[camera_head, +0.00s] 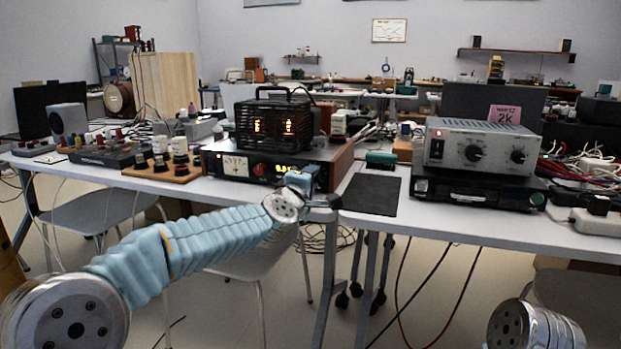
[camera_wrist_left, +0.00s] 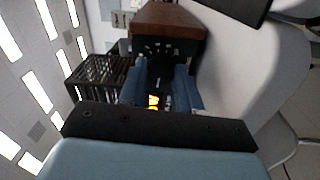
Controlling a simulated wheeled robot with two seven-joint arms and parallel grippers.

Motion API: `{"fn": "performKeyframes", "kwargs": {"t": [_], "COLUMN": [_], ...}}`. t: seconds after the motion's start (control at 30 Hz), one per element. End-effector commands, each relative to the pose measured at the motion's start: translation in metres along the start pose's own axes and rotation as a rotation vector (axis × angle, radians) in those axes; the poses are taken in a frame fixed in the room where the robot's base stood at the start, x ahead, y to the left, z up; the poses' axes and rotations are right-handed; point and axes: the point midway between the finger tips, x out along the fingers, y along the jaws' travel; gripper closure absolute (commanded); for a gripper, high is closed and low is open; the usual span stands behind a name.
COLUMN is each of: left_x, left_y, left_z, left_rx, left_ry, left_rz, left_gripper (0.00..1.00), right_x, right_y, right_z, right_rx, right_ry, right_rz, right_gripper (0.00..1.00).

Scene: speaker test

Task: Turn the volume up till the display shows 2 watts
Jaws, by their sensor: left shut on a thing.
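The amplifier (camera_head: 215,163) stands at the table's front edge in the head view, with a meter (camera_head: 235,166), a red knob (camera_head: 259,169) and a lit yellow display (camera_head: 284,168) on its front. My left gripper covers part of the display, and I cannot read its digits surely. My left gripper (camera_head: 308,178) is at the right part of this front. In the left wrist view its two blue fingers (camera_wrist_left: 160,88) are closed around a dark knob (camera_wrist_left: 160,72), with marks on the panel around it. The head view hides this knob. My right gripper is out of view.
A caged tube unit (camera_head: 272,124) sits on the amplifier. A black mat (camera_head: 371,194) lies to its right, and a silver device with two knobs (camera_head: 480,145) stands further right on a black unit.

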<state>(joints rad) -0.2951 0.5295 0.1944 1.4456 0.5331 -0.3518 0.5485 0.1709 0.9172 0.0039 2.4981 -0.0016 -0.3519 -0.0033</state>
Motion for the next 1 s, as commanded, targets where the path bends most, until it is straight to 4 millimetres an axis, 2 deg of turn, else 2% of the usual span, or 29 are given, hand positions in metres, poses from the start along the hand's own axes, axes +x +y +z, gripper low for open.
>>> {"fn": "performKeyframes", "kwargs": {"t": [0.67, 0.7, 0.83, 1.0], "left_x": [0.0001, 0.0001, 0.0001, 0.0001], "left_y": [-0.0026, -0.0026, -0.0019, -0.0012], "left_z": [0.0013, 0.0012, 0.0009, 0.0005], "left_rx": [0.056, 0.056, 0.056, 0.056], "left_ry": [-0.003, -0.003, -0.002, -0.001], "left_rz": [-0.004, -0.004, -0.003, -0.002], "left_gripper": [0.98, 0.61, 0.42, 0.42], "right_x": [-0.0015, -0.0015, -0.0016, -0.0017], "right_y": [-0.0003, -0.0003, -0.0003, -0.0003], "right_z": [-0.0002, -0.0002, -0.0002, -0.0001], "right_rx": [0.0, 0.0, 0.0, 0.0], "right_ry": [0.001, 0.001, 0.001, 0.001], "right_rz": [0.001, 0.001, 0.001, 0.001], "right_gripper": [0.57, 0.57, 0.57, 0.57]}}
